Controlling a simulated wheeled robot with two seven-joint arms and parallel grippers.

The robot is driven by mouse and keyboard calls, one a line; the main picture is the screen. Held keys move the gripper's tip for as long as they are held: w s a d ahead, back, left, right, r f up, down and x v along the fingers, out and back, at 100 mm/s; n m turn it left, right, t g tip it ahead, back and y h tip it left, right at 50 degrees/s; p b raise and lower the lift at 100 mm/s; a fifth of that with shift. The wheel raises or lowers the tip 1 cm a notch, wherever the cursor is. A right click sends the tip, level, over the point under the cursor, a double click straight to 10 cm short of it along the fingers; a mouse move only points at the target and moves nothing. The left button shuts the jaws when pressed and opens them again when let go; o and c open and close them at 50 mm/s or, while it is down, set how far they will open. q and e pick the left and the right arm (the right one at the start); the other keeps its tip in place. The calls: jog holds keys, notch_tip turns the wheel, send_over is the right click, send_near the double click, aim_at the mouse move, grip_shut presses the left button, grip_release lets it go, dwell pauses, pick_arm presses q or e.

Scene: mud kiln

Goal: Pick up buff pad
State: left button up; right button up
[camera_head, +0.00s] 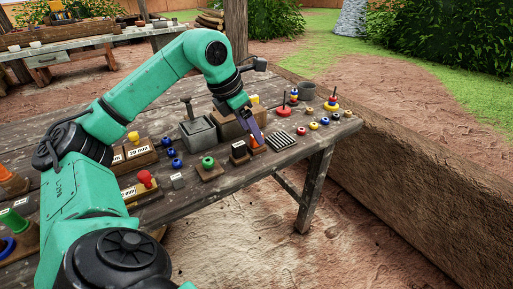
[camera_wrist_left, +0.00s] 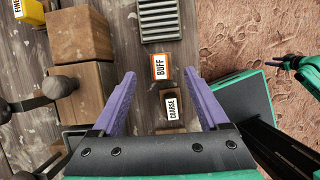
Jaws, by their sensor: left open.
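The buff pad (camera_wrist_left: 160,66), a small orange block with a white BUFF label, lies on the wooden table in the left wrist view. In the head view its orange side (camera_head: 259,149) shows just below my left gripper (camera_head: 256,137), which partly hides it. My left gripper (camera_wrist_left: 160,74) is open, its purple fingers apart on either side of the pad in the wrist view. Nothing is held. I cannot tell the exact height gap between fingertips and pad.
A COARSE block (camera_wrist_left: 171,106) sits close to the pad on one side, a slatted rack (camera_wrist_left: 158,20) on the other. Wooden boxes (camera_wrist_left: 80,35) stand to the left. The table edge and dirt ground (camera_wrist_left: 230,35) lie to the right.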

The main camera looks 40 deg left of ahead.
aim_at(257, 145)
pick_arm(q)
jog(key=x, duration=0.4)
jog(key=shift+w+f+b, duration=0.15)
jog(key=shift+w+b, duration=0.1)
jog(key=shift+b, duration=0.05)
jog(key=shift+s+d, duration=0.1)
jog(key=c, duration=0.4)
grip_shut()
pick_arm(e)
jog(key=shift+w+a+r, duration=0.3)
jog(key=shift+w+r, duration=0.25)
jog(key=shift+r, duration=0.25)
